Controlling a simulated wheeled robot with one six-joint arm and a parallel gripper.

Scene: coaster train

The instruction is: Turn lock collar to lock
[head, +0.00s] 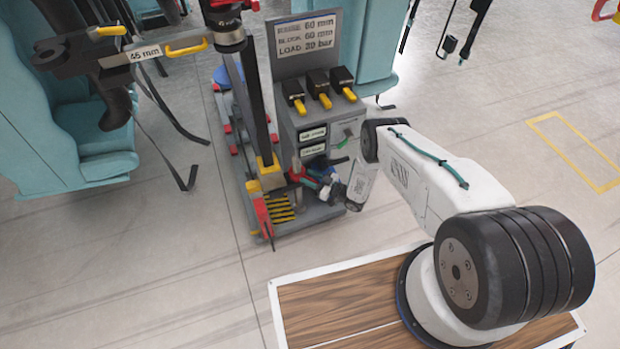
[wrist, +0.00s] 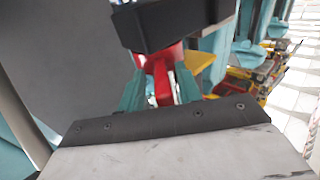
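A red part (wrist: 162,82), perhaps a handle of the lock collar, stands between the two teal fingers of my gripper (wrist: 160,92) in the wrist view. A pale strip shows between it and the right finger; I cannot tell whether the fingers press on it. In the head view my gripper (head: 318,174) is low at the front of the grey stand, beside a red part (head: 299,176) near the post's foot. The collar itself is not clearly visible; a dark block (wrist: 170,22) covers what lies above the red part in the wrist view.
The grey control box (head: 325,125) with yellow-tipped levers (head: 319,90) and a load sign (head: 305,40) rises just behind my gripper. A dark upright post (head: 255,100) stands to the left. Teal seats (head: 85,140) are at left. The floor (head: 500,110) at right is mostly clear.

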